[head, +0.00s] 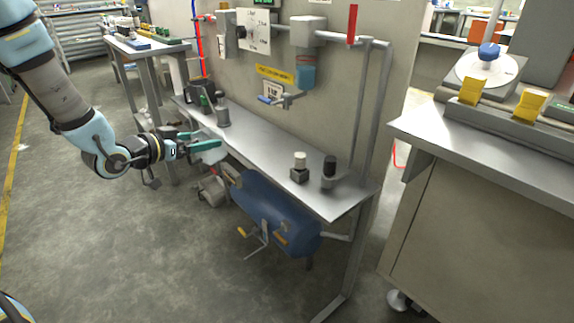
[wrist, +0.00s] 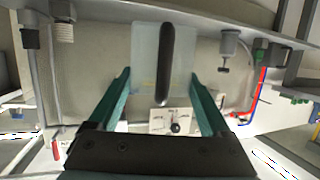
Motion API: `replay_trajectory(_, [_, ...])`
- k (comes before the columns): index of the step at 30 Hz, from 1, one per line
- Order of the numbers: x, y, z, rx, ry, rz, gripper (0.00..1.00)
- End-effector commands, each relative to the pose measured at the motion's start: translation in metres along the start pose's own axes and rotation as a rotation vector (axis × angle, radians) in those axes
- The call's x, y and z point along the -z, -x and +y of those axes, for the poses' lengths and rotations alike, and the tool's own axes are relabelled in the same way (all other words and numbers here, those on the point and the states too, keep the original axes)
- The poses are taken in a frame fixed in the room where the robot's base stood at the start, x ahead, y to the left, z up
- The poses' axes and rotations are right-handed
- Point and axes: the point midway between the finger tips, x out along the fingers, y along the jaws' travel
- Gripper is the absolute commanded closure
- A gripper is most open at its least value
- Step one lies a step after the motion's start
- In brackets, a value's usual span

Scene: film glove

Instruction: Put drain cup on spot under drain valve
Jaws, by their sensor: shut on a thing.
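My gripper (head: 192,146) is shut on a pale, translucent thing with a dark bar, which I take for the drain cup (wrist: 145,58). In the wrist view it sits between the teal fingertips of my gripper (wrist: 161,80). In the head view the cup is hard to tell from the fingers. They are in front of the bench's left part, left of the drain valve.
A grey canister (head: 222,114) and a dark green-and-black item (head: 198,98) stand at the bench's left. A white-topped block (head: 299,166) and a black-topped one (head: 329,172) stand at its right. A blue tank (head: 268,207) lies below.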

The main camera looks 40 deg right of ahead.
Motion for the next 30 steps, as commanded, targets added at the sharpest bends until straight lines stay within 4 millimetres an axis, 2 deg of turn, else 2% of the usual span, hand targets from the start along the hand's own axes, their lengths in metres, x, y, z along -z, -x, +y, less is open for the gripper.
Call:
replay_trajectory(3, [0.009,-0.012,0.032,-0.135,-0.044,0.002,0.76])
replay_trajectory(6, [0.015,-0.015,0.049,-0.207,-0.065,0.002,0.76])
replay_trajectory(10, [0.019,-0.021,0.061,-0.253,-0.078,0.001,0.76])
replay_trajectory(13, [0.024,-0.034,0.068,-0.264,-0.08,0.002,0.76])
replay_trajectory(30, [0.064,-0.166,0.106,-0.262,-0.079,0.003,0.76])
